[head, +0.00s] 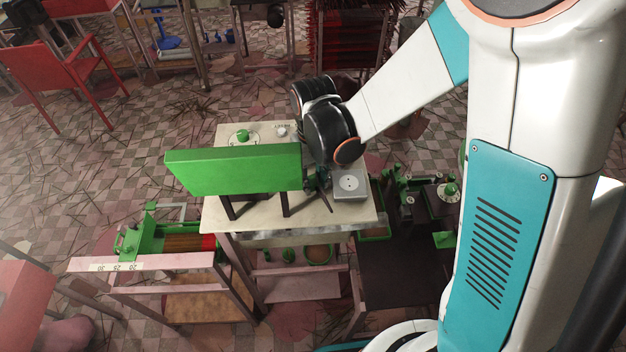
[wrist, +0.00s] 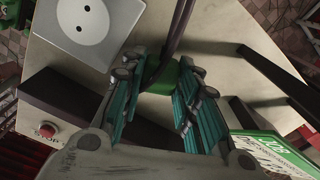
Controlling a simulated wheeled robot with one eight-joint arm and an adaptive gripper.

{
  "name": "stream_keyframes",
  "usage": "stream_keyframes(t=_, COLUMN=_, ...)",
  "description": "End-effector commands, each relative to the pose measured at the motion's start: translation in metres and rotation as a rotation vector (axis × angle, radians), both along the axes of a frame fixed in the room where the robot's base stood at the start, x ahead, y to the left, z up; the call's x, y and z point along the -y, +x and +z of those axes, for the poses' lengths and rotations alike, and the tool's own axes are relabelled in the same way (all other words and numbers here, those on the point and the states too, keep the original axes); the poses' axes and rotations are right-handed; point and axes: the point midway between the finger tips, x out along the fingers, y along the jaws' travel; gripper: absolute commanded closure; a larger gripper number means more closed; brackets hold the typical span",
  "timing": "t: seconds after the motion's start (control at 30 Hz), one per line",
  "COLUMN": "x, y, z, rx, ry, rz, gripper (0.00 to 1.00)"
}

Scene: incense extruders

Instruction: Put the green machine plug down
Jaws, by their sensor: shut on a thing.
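The green machine plug (wrist: 158,80) is between the teal fingers of my gripper (wrist: 156,95) in the wrist view, with a dark cable running up from it. My gripper is shut on the plug, over the pale tabletop (wrist: 215,45). I cannot tell whether the plug touches the table. A grey socket box (wrist: 78,28) with two round holes sits beside the plug, apart from it. In the head view the socket box (head: 350,184) is just right of my gripper (head: 322,182), and the plug is too small to make out.
A large green panel (head: 235,170) stands on the table left of my gripper. A green knob (head: 242,136) is behind it. A red stop button (wrist: 46,130) shows in the wrist view. A dark table (head: 400,265) with green machine parts adjoins at right. Bare tabletop lies near the front edge.

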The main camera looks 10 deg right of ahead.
Motion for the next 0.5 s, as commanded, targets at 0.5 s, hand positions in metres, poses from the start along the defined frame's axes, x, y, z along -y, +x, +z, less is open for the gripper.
stream_keyframes(t=0.5, x=0.0, y=0.0, z=-0.009, rx=0.0, ry=0.0, rz=0.0, gripper=1.0)
